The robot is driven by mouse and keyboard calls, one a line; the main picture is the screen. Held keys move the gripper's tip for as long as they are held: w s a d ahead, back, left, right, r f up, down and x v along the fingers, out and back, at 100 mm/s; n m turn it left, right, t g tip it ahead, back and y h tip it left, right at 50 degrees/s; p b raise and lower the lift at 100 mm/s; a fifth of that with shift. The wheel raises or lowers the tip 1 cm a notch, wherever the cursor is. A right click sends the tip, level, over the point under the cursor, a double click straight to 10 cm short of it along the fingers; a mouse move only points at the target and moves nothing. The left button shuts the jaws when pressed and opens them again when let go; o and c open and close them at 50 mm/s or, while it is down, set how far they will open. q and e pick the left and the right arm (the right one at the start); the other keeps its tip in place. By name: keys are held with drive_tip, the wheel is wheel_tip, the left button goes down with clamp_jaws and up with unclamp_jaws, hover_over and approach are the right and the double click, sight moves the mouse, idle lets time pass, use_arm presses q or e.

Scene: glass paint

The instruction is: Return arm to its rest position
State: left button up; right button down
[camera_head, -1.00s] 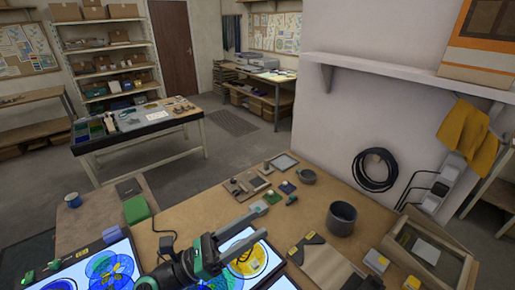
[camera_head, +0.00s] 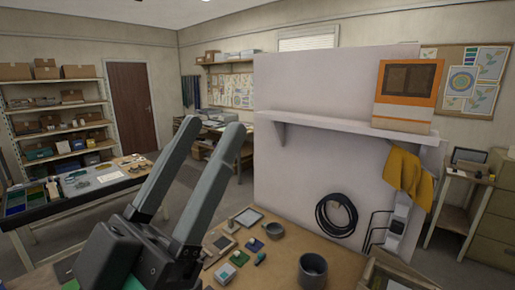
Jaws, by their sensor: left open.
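My left gripper (camera_head: 212,127) stands large in the foreground of the head view, left of the middle. Its two long grey fingers point up and slightly right. They are apart, with nothing between them. It is raised close to the camera and hides part of the workbench (camera_head: 278,268) and the room behind. My right gripper is not in view.
On the workbench are a dark grey pot (camera_head: 312,270), a smaller grey cup (camera_head: 274,230) and several small tiles. A black coil (camera_head: 336,215) hangs on the white panel (camera_head: 300,180) below a shelf (camera_head: 345,126). A side table (camera_head: 75,203) stands at left.

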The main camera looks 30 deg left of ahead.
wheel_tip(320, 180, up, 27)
drive_tip(key=p, duration=2.6)
